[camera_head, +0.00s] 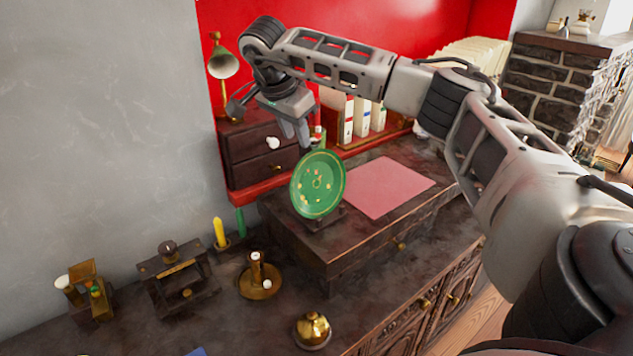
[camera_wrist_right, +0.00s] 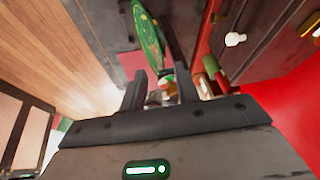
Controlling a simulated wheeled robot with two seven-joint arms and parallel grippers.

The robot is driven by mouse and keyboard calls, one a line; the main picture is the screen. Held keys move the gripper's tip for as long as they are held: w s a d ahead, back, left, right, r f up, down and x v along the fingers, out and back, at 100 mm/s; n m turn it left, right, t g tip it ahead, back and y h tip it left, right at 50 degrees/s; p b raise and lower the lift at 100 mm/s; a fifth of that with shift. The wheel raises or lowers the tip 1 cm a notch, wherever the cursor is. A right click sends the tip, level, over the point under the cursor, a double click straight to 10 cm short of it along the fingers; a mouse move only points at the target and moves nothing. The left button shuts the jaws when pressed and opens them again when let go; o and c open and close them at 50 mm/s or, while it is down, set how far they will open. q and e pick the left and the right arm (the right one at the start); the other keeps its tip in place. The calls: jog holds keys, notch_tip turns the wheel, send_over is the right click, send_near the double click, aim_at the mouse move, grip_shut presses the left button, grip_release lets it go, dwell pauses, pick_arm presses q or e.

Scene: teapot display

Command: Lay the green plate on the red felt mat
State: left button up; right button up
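The green plate (camera_head: 317,184) with gold decoration stands on edge, tilted, in a small dark stand (camera_head: 328,220) on the raised wooden cabinet top. The red felt mat (camera_head: 388,187) looks pink, lies flat on the same top to the right of the plate, and is bare. My right gripper (camera_head: 297,143) is above and slightly left of the plate, pointing down. In the right wrist view its two fingers (camera_wrist_right: 160,90) are apart with nothing held, and the plate (camera_wrist_right: 148,35) shows edge-on beyond them, apart from the fingers. My left gripper is not in view.
A small dark drawer chest (camera_head: 257,150) and several white binders (camera_head: 362,118) stand behind. A green lamp (camera_head: 222,65) is at the back left. A brass candle holder (camera_head: 259,282), a yellow candle (camera_head: 220,233) and a brass bell (camera_head: 312,330) are on the lower counter.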

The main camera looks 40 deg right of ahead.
aim_at(304, 158)
jog(key=shift+p+x, duration=0.6)
jog(key=shift+x, duration=2.95)
grip_shut()
